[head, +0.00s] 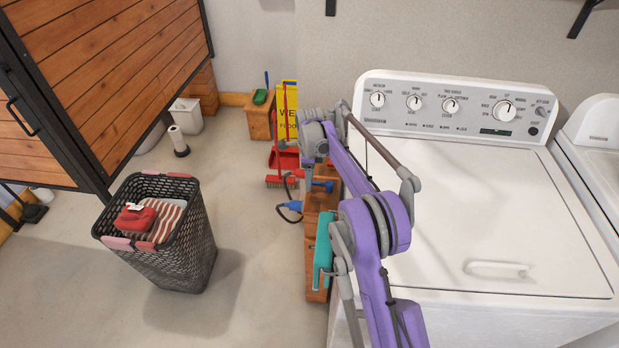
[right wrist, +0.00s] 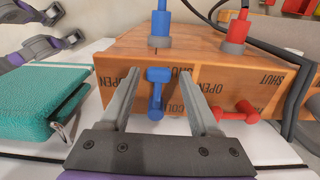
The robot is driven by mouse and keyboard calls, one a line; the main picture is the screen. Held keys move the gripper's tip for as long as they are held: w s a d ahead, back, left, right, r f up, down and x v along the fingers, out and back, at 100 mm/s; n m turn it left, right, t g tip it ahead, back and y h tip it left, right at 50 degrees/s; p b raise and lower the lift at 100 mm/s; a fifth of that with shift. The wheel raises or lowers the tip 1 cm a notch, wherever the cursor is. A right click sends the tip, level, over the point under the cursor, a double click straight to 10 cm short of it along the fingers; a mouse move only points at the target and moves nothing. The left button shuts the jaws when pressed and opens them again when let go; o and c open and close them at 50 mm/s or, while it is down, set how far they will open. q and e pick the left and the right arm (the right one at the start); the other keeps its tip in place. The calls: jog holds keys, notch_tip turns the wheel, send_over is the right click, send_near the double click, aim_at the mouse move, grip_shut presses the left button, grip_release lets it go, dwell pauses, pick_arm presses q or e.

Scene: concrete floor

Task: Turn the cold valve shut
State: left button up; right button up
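A wooden valve box (right wrist: 215,75) fills the middle of the right wrist view. It also shows beside the washer in the head view (head: 317,222). The blue valve handle (right wrist: 157,92) on its face stands upright in the right wrist view, with OPEN printed to its left and COLD partly hidden beside it. The red valve handle (right wrist: 239,112) lies sideways farther right. My right gripper (right wrist: 161,74) is open, with its fingers on either side of the blue handle and gaps between. In the head view, the purple right arm hides much of the area.
A teal case (right wrist: 50,95) stands close left of the right gripper; it shows in the head view (head: 322,248) too. Blue (right wrist: 160,25) and red (right wrist: 237,32) hose ends rise from the box. The washer (head: 480,210) stands at right, a laundry basket (head: 190,235) at left.

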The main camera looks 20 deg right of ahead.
dwell(0.3)
notch_tip(320, 180, up, 11)
jog(key=shift+f+p, duration=0.1)
jog(key=shift+p, duration=0.3)
dwell(0.5)
